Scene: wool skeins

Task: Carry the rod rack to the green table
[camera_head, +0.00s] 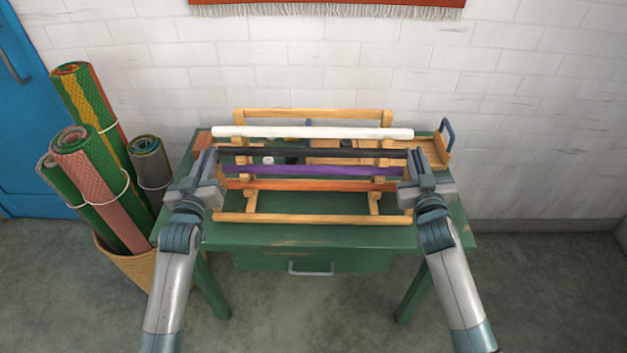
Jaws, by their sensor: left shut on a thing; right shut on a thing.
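The rod rack (313,219) is a light wooden frame bearing a white rod (313,132), a dark rod (313,154), a purple rod (310,171) and an orange rod (312,185). It is over the green table (350,237); I cannot tell whether its feet touch the top. My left gripper (209,165) is shut on the rack's left end and my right gripper (411,165) on its right end. The exact parts between the fingers are hidden.
A wooden tray (433,152) with a dark handle (447,134) is behind the rack on the table, with small items partly hidden. Rolled rugs (92,180) stand in a basket (135,267) at the left. A white brick wall (540,120) is behind.

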